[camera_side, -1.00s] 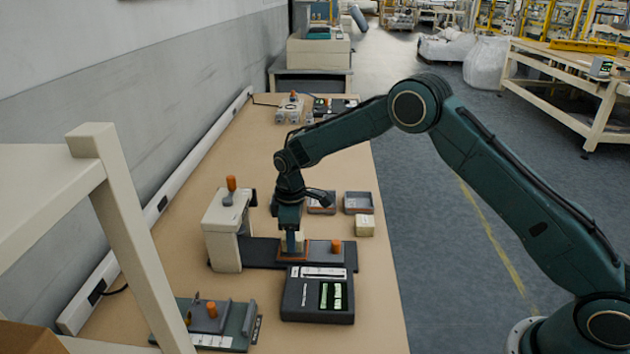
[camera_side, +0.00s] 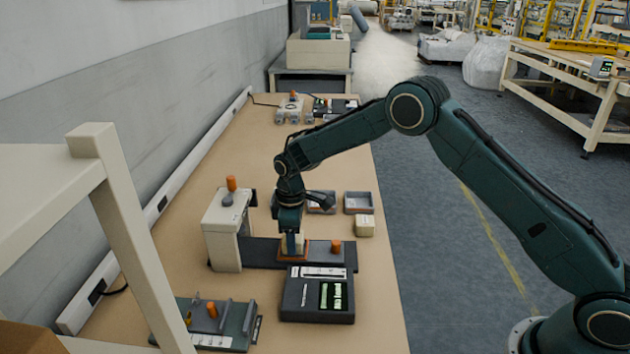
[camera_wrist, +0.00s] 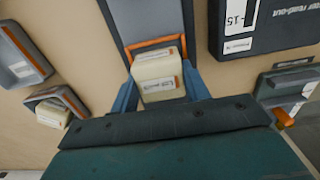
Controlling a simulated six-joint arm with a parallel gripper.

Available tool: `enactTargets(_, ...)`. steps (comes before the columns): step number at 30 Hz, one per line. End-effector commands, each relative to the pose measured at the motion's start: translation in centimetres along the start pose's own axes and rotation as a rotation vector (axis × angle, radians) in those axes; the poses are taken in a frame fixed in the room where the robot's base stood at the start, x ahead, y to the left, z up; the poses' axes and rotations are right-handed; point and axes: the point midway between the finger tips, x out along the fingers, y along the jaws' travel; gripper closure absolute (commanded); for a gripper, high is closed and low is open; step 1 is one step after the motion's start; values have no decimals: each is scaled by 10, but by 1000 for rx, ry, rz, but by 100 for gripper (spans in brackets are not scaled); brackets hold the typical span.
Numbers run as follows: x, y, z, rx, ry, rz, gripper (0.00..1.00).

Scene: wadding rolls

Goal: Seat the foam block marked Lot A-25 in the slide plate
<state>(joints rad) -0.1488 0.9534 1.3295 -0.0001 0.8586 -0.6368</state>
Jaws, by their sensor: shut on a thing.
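My gripper (camera_side: 291,246) points down and is shut on a cream foam block (camera_wrist: 158,80), with one blue finger on each side of it in the wrist view. The block's printed labels are too small to read. The block is at the orange-edged seat (camera_side: 292,258) of the dark slide plate (camera_side: 262,252). The orange edge (camera_wrist: 155,41) shows just beyond the block in the wrist view. The fingers hide much of the block in the side view, and I cannot tell whether it is fully down in the seat.
Another cream block (camera_side: 364,226) stands on the bench near two grey trays (camera_side: 359,203). A beige press-like stand (camera_side: 222,230) rises left of the seat. A dark readout box (camera_side: 318,294) lies in front, and a grey-green fixture (camera_side: 222,325) at front left. An orange knob (camera_side: 336,246) stands right of the seat.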

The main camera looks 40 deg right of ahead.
Motion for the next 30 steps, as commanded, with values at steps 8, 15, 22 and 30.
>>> enactTargets(8,1,0,0,0,0,0,75)
enactTargets(15,1,0,0,0,0,0,38)
enactTargets(22,1,0,0,0,0,0,28)
enactTargets(30,1,0,0,0,0,0,7)
